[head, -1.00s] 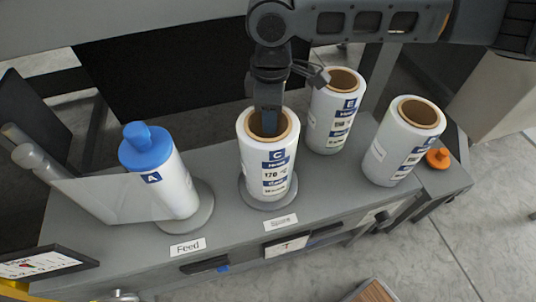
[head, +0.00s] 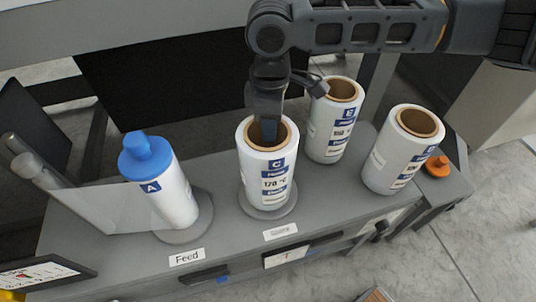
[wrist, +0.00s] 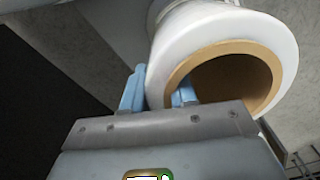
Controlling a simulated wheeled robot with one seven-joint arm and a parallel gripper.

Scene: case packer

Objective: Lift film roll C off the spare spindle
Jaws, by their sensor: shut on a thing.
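Film roll C (head: 265,177) is a white roll with a brown core and a blue C label. It stands upright over the round grey base of the spare spindle (head: 268,212), behind the "Spare" label. I see no clear gap between roll and base, and the spindle post is hidden. My gripper (head: 268,135) reaches down into the top of roll C. In the wrist view my gripper (wrist: 158,92) is shut on the roll's wall, with one blue finger outside the roll (wrist: 220,28) and one inside its core.
Roll A (head: 172,193) with a blue cap stands on the feed spindle at left, film running left from it. Roll E (head: 328,130) stands close behind roll C at right. Another white roll (head: 395,160) stands farther right, near an orange knob (head: 437,166).

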